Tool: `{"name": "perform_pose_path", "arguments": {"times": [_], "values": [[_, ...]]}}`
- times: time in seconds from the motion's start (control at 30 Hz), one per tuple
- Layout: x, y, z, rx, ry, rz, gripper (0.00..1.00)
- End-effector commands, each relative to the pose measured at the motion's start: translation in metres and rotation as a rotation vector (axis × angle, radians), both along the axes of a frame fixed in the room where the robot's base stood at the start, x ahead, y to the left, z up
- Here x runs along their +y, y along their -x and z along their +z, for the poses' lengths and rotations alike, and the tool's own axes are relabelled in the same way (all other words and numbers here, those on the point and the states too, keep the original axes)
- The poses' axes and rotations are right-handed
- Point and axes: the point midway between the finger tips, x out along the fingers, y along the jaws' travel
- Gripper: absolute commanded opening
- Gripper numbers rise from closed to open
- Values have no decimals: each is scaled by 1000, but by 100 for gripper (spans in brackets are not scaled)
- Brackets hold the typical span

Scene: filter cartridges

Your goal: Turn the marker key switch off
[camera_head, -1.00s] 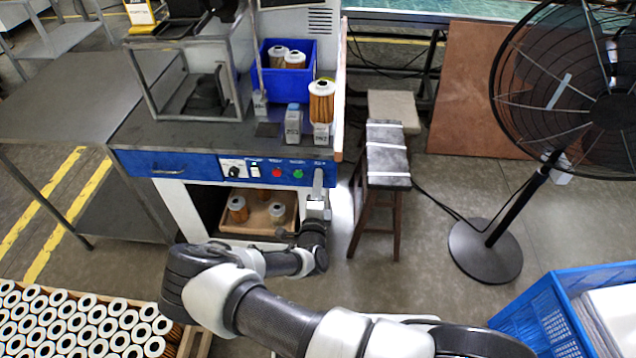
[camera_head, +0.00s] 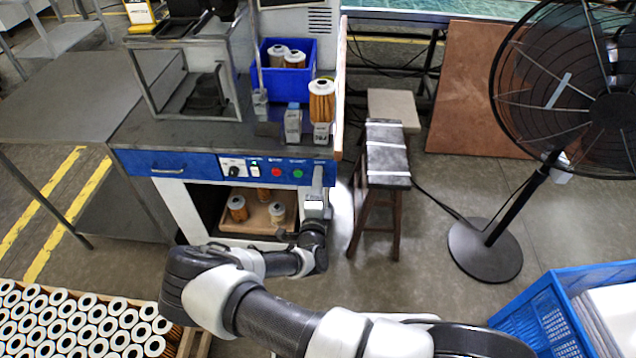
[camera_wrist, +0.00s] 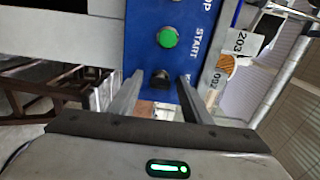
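The key switch (camera_wrist: 160,79) shows in the wrist view as a small dark knob on the blue panel, below the green START button (camera_wrist: 167,37). Its label is mostly hidden by a finger. My gripper (camera_wrist: 161,77) is open, one finger on each side of the knob. I cannot tell whether either finger touches it, or which way the key is turned. In the head view my gripper (camera_head: 317,180) is at the right end of the blue panel (camera_head: 205,165) and hides the key switch.
The panel also carries a black dial (camera_head: 233,171), a red button (camera_head: 276,172) and a green button (camera_head: 298,174). A filter cartridge (camera_head: 322,102) stands on the bench above. A stool (camera_head: 387,155) stands close to the right. A shelf tray (camera_head: 248,219) lies below.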

Motion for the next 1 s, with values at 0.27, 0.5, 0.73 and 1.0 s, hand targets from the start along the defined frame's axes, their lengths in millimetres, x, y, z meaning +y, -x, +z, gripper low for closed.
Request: {"name": "perform_pose_path", "arguments": {"times": [0.27,0.5,0.73,1.0], "values": [[2,15,1,0,-1,2,44],[4,69,1,1,1,4,44],[6,124,1,2,0,4,44],[6,166,0,0,-1,1,44]]}}
